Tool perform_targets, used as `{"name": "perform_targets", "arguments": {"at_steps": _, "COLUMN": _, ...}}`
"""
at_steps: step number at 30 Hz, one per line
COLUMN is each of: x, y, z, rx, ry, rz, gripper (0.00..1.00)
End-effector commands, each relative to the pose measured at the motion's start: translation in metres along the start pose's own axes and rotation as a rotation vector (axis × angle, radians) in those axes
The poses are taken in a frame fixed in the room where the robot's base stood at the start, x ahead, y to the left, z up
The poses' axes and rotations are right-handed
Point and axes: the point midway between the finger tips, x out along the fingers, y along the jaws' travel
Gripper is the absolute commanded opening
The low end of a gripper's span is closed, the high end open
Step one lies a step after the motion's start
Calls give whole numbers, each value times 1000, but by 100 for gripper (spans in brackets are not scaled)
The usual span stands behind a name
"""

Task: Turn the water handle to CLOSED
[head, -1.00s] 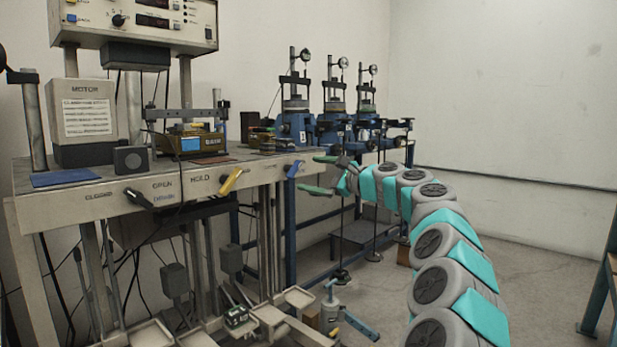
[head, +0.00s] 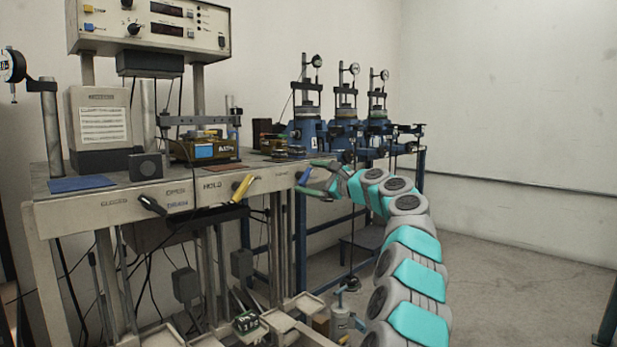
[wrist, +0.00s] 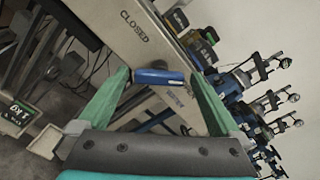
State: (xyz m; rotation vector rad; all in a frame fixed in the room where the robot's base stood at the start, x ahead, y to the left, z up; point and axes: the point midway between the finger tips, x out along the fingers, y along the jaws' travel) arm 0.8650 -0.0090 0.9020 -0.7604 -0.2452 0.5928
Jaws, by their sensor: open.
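The blue handle (head: 304,176) sits on the front face of the bench, at its right end. In the wrist view the blue handle (wrist: 160,77) lies crosswise between the two green fingertips, close to both; I cannot tell whether either touches it. My gripper (head: 307,177) is open, with one finger above and one below the handle in the head view. It also shows in the wrist view (wrist: 161,76). The word CLOSED (wrist: 134,27) is printed on the panel farther along from the handle.
A yellow handle (head: 242,187) and a black handle (head: 152,204) stick out of the same bench front (head: 100,207). Blue test devices (head: 304,132) stand behind my arm. Floor at the right is clear.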

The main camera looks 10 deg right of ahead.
Motion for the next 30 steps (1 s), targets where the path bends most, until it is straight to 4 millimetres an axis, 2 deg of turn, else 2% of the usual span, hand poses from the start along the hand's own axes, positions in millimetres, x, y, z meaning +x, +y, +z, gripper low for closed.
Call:
{"name": "perform_targets", "arguments": {"at_steps": 6, "x": 7, "y": 1, "z": 1, "rx": 1, "ry": -2, "rz": 2, "gripper": 100}}
{"name": "perform_targets", "arguments": {"at_steps": 16, "x": 8, "y": 1, "z": 1, "rx": 1, "ry": -2, "rz": 2, "gripper": 99}}
{"name": "perform_targets", "arguments": {"at_steps": 30, "x": 9, "y": 1, "z": 1, "rx": 0, "ry": -2, "rz": 3, "gripper": 46}}
